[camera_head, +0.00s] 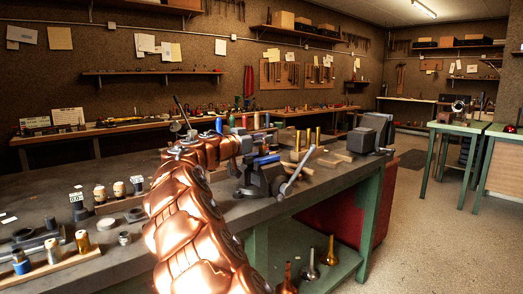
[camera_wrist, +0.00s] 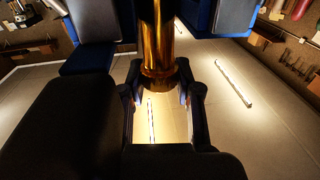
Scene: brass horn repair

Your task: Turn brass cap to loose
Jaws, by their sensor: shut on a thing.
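In the wrist view a shiny brass tube (camera_wrist: 157,38) runs down from the top edge and ends in a wider brass cap (camera_wrist: 158,76). My gripper (camera_wrist: 160,88) is shut on the brass cap, with one dark finger on each side of it. Blue blocks, likely vise jaws (camera_wrist: 90,30), flank the tube. In the head view my copper-coloured arm reaches over the bench to a blue vise (camera_head: 265,178). The cap and fingertips cannot be made out there. The cap's thread is hidden, so how tight it sits cannot be told.
The dark bench (camera_head: 130,222) carries a wooden rack (camera_head: 65,270) with small fittings at front left. A grey vise (camera_head: 372,133) stands at the right end. Several brass horn parts (camera_head: 308,265) stand on the green lower shelf. The floor to the right is open.

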